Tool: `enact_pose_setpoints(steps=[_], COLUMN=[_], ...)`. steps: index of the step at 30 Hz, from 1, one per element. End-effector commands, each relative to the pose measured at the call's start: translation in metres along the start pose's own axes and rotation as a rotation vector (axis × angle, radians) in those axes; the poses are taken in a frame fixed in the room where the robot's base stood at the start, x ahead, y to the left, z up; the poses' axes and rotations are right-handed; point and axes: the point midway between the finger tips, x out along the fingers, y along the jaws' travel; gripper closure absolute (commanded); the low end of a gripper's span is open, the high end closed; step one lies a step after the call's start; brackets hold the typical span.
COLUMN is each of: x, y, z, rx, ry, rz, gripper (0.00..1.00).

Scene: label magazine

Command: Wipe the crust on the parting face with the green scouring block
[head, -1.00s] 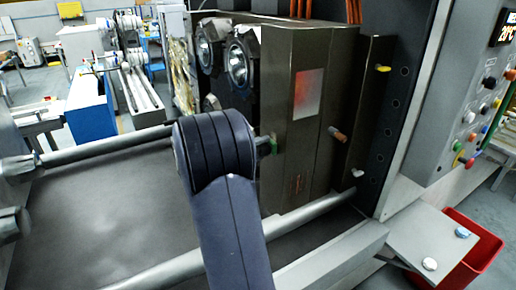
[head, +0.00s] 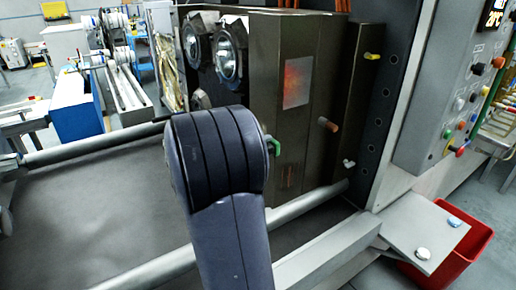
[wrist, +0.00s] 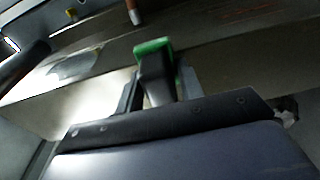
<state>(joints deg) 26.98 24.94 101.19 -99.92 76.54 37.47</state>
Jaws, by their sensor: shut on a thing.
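The green scouring block (wrist: 153,46) is held between the fingers of my gripper (wrist: 160,85), with its green end past the fingertips. In the head view a bit of the green block (head: 275,146) shows just right of my dark arm, which hides the gripper. The dark mould block (head: 262,75) stands behind it, with two round lens-like cavities on its left-facing side. I cannot tell whether the block touches the mould. A grey oval patch (wrist: 75,64) shows on a surface in the wrist view; I cannot tell whether it is the crust.
Steel tie bars (head: 100,145) run across the dark machine bed. An orange-tipped peg (head: 328,124) and a yellow-tipped peg (head: 372,56) stick out at the mould's right. A control panel (head: 470,90) and a red bin (head: 455,262) stand at right.

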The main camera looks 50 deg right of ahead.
Motion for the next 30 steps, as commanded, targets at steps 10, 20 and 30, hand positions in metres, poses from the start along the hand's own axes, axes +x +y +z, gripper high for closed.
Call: enact_pose_setpoints(steps=[10, 20, 30], x=[-0.001, 0.0, 0.002], y=[0.02, 0.019, 0.019], z=[0.002, -0.016, -0.035], rx=[0.002, 0.001, 0.001], ry=[-0.006, -0.003, -0.003], rz=[0.003, 0.001, 0.0], gripper=[0.82, 0.82, 0.82])
